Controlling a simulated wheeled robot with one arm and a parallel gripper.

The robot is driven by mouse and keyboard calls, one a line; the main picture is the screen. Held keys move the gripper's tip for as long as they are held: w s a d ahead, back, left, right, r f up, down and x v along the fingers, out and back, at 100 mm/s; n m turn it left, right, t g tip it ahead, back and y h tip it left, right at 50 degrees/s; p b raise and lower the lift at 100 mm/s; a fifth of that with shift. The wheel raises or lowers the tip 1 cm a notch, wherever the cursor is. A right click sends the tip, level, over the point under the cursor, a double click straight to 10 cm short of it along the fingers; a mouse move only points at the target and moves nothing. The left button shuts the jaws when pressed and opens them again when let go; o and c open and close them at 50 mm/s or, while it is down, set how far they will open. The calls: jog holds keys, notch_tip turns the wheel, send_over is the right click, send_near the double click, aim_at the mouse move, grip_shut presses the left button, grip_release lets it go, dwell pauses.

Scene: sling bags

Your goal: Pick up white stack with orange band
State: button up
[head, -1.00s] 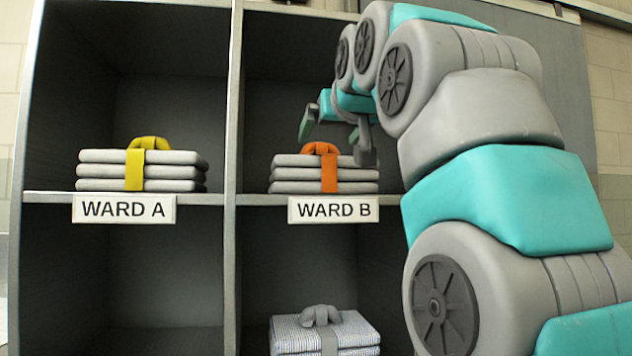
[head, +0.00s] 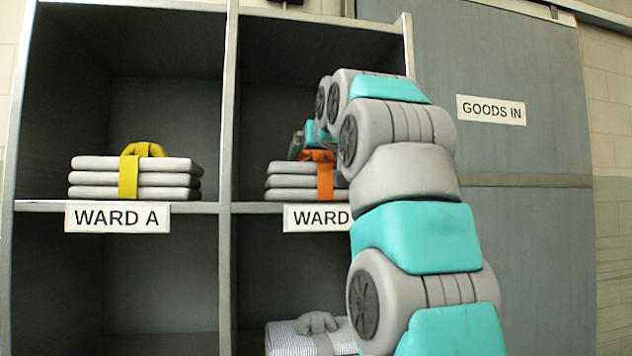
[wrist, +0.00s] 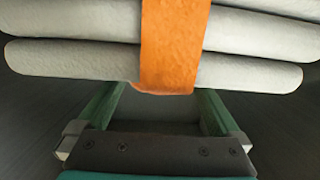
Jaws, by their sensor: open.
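The white stack with orange band (head: 292,181) sits on the upper shelf of the right bay, above the WARD B label. Its orange handle (head: 318,155) is on top, partly covered by my arm. My gripper (head: 305,142) is at the top of the stack, close to the handle. In the wrist view, the layered stack (wrist: 80,60) and its orange band (wrist: 170,45) fill the upper part. My open gripper (wrist: 160,100) has one green finger on each side of the band. The finger ends pass out of sight behind the stack's edge, so contact cannot be told.
A white stack with yellow band (head: 100,178) sits in the left bay above the WARD A label (head: 117,218). A striped stack with grey band (head: 290,340) is in the lower right compartment. The upright divider (head: 228,120) stands left of the orange-banded stack. A GOODS IN panel (head: 490,150) is at right.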

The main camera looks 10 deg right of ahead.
jog(key=shift+w+f+p, duration=0.15)
jog(key=shift+w+p, duration=0.1)
jog(key=shift+w, duration=0.65)
jog(key=shift+w+f+p, duration=0.1)
jog(key=shift+w+p, duration=0.1)
jog(key=shift+w, duration=0.7)
jog(key=shift+c, duration=0.4)
grip_shut()
